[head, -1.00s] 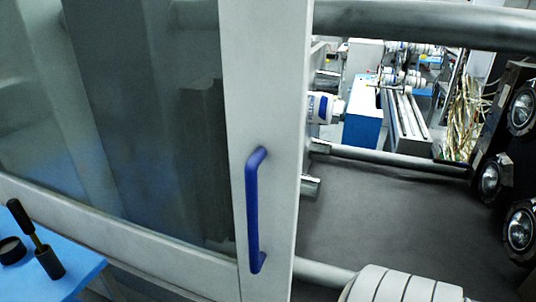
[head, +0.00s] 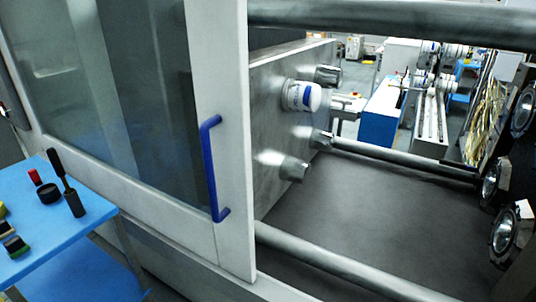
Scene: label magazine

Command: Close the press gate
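The press gate (head: 233,150) is a white-framed sliding panel with a large glass window (head: 130,110) on the left of the head view. A blue vertical bar handle (head: 209,170) is fixed to its right-hand frame. The gate stands open: right of its edge the inside of the press shows, with a grey metal plate (head: 262,110) and thick round bars. Neither of my grippers is in view, and nothing touches the handle.
A blue table (head: 90,225) at lower left holds a black brush-like tool (head: 75,204) and small items. Round bars (head: 340,265) cross the press opening above a dark floor (head: 350,215). Dark equipment with round lamp-like parts (head: 503,233) stands at the right.

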